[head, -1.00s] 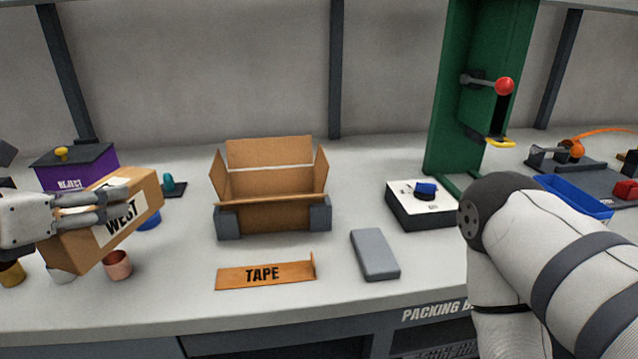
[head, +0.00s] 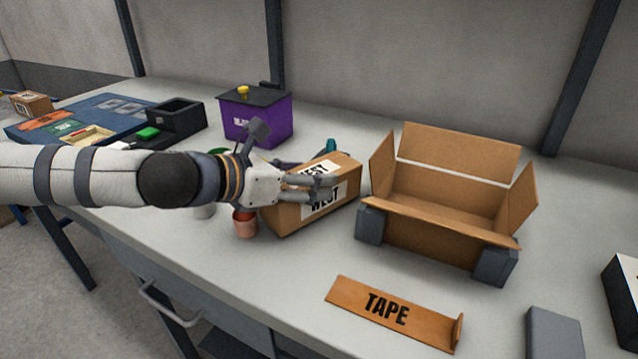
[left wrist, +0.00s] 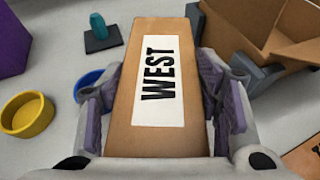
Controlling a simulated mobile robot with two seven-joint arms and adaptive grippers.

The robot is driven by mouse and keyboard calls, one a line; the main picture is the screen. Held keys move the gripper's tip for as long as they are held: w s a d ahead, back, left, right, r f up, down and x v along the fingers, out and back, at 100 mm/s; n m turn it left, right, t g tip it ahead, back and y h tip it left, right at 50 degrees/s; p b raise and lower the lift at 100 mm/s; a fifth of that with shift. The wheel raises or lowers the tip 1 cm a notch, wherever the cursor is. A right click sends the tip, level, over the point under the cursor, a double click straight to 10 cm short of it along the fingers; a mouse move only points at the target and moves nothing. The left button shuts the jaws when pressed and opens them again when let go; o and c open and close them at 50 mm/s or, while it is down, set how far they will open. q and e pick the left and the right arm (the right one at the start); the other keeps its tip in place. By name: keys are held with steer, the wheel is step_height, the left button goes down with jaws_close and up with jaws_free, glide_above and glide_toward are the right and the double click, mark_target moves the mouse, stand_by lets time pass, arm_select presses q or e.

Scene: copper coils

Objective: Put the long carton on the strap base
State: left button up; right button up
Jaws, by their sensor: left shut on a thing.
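The long carton (head: 287,217) is a brown box with white WEST labels, left of the middle in the head view. My left gripper (head: 322,188) is shut on it, with fingers along its sides. In the left wrist view the carton (left wrist: 140,135) lies lengthwise between the two finger pads (left wrist: 160,102). It is tilted above the bench; its exact clearance cannot be told. The strap base is not in view now. My right gripper is not in view.
An open box (head: 440,240) in grey corner blocks stands right of the carton. A TAPE strip (head: 345,292) and grey block (head: 553,335) lie in front. A purple REJECT bin (head: 270,120), copper cup (head: 245,224) and yellow bowl (left wrist: 27,114) are close by.

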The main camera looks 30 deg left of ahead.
arm_select(q)
steer(key=shift+f, duration=0.4)
steer(key=o, duration=1.1)
steer(key=shift+f, duration=0.2)
steer(key=o, duration=0.4)
steer(key=shift+r, duration=0.1)
